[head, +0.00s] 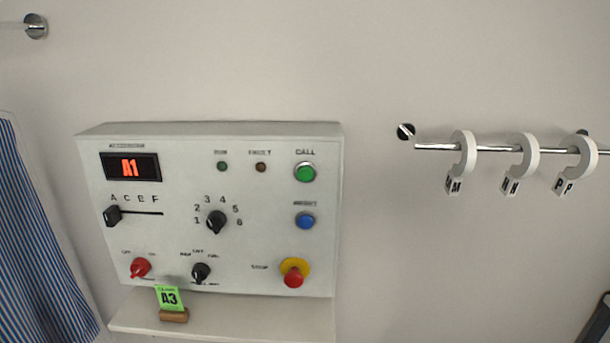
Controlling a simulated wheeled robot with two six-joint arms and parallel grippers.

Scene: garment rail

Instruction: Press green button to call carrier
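The green CALL button (305,173) sits at the upper right of a pale control panel (260,235) on the wall. It is round with a light metal ring, and nothing covers it. Neither of my grippers shows in the head view.
Below the green button are a blue button (305,221) and a red stop knob (293,276) on yellow. A slider (113,216) and dials (216,222) fill the left and middle. A rail (435,147) with white lettered hooks is at right; striped cloth (40,240) hangs left.

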